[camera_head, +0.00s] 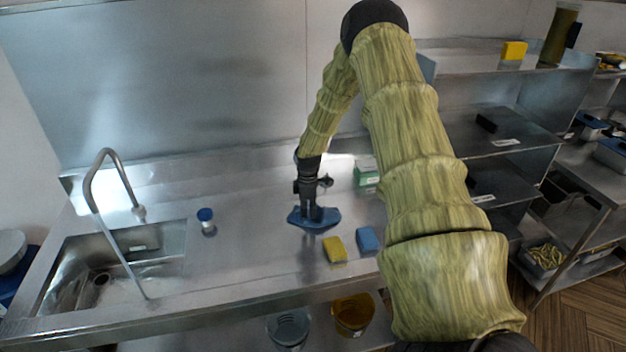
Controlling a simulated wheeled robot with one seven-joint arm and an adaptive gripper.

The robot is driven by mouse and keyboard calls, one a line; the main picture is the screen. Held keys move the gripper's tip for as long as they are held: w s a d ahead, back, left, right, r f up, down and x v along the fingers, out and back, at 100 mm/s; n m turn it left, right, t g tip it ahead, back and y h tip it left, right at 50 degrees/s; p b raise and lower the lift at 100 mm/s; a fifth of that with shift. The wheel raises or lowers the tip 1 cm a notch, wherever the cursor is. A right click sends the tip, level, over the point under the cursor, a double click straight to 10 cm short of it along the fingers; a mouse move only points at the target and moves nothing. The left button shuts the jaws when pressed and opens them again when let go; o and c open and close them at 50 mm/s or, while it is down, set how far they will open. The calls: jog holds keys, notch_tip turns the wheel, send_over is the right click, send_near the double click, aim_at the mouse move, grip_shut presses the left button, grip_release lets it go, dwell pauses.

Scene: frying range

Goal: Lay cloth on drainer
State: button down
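A blue cloth (328,219) is on or just above the steel counter, right of the sink, with uneven edges. My gripper (314,211) points straight down with its fingertips at the middle of the cloth. The fingers are dark and small, so I cannot tell whether they are shut on the cloth or only touch it. I also cannot tell whether the cloth is lifted. I cannot pick out a separate drainer; smooth steel worktop (250,255) lies between the sink (65,290) and the cloth.
A yellow sponge (335,250) and a blue sponge (368,240) lie in front of the cloth. A blue-lidded jar (206,221) stands left, near the tap (118,225). A green-and-white box (366,173) is behind right. Shelves (500,135) stand right. My arm hides part of the counter.

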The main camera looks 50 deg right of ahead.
aim_at(309, 226)
jog(key=shift+f, duration=0.1)
jog(key=shift+f+b, duration=1.2)
jog(key=shift+f, duration=0.65)
notch_tip(309, 226, up, 9)
jog(key=p, duration=0.3)
